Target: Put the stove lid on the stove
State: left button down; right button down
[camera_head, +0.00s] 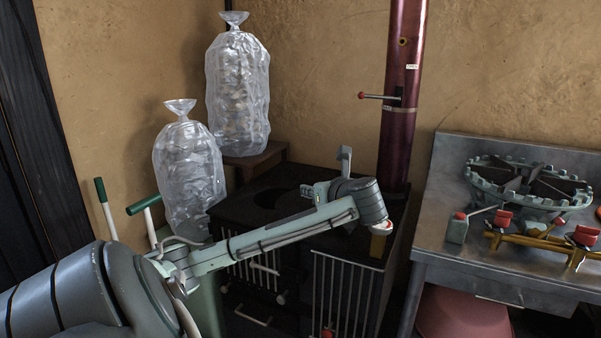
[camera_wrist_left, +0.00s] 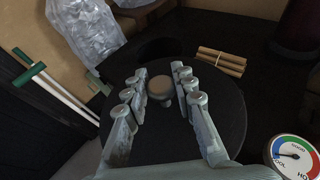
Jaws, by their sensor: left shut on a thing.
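The black stove (camera_head: 235,210) stands in the middle of the head view, with a dark round opening (camera_head: 278,198) in its top. The dark round stove lid (camera_wrist_left: 228,115) fills the lower middle of the left wrist view. Its small round knob (camera_wrist_left: 160,87) sits between the fingers of my left gripper (camera_wrist_left: 160,83), which is shut on it. The stove opening (camera_wrist_left: 165,48) shows just beyond the lid's far edge. My right gripper is not in view.
A bundle of sticks (camera_wrist_left: 220,62) lies on the stove top. A dark red pipe (camera_head: 402,90) rises behind it. Two filled plastic bags (camera_head: 238,90) stand at the back left. A metal counter (camera_head: 445,250) with a burner (camera_head: 525,185) is at the right. A gauge (camera_wrist_left: 294,157) shows in the wrist view.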

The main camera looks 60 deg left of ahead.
aim_at(298, 174)
jog(key=i+j, duration=0.1)
jog(key=j, duration=0.45)
jog(key=i+j, duration=0.1)
jog(key=j, duration=0.4)
jog(key=i+j, duration=0.1)
jog(key=j, duration=0.45)
jog(key=i+j, duration=0.1)
jog(key=j, duration=0.4)
